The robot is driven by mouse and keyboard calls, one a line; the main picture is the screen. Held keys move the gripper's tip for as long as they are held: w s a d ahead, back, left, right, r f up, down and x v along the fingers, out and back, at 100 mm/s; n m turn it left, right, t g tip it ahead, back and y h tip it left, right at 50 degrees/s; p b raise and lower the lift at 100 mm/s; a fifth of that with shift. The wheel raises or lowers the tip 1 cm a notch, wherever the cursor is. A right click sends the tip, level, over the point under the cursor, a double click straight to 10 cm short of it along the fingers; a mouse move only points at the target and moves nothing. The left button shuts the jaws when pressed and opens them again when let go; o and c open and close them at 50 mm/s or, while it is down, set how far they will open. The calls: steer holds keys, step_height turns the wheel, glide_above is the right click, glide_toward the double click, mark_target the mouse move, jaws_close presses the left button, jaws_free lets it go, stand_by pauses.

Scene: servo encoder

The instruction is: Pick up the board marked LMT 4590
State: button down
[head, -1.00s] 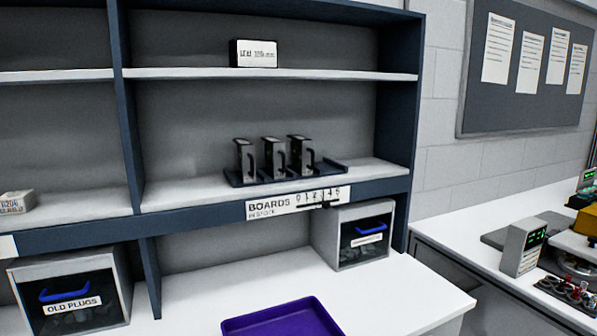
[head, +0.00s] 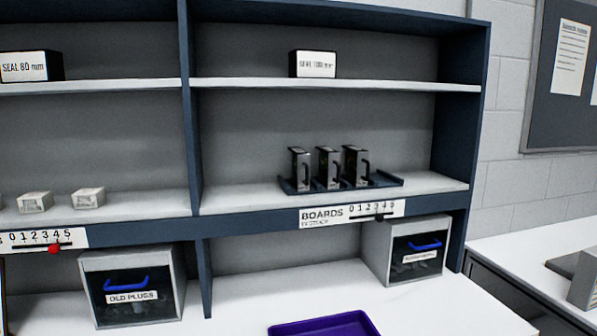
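Three upright dark boards with grey faces and handles stand in a dark rack (head: 390,179) on the middle shelf: a left one (head: 300,170), a middle one (head: 328,168) and a right one (head: 356,166). The rack's right end is empty. A label reading BOARDS (head: 352,213) with a 0 to 5 scale is on the shelf edge below. I cannot read any LMT 4590 marking on the boards. My gripper is not in view.
A purple tray (head: 325,325) lies on the white bench below. Grey bins stand under the shelf, one labelled OLD PLUGS (head: 132,296), one at right (head: 415,252). Small boxes sit at left (head: 35,202). A seal box (head: 313,64) is on the upper shelf.

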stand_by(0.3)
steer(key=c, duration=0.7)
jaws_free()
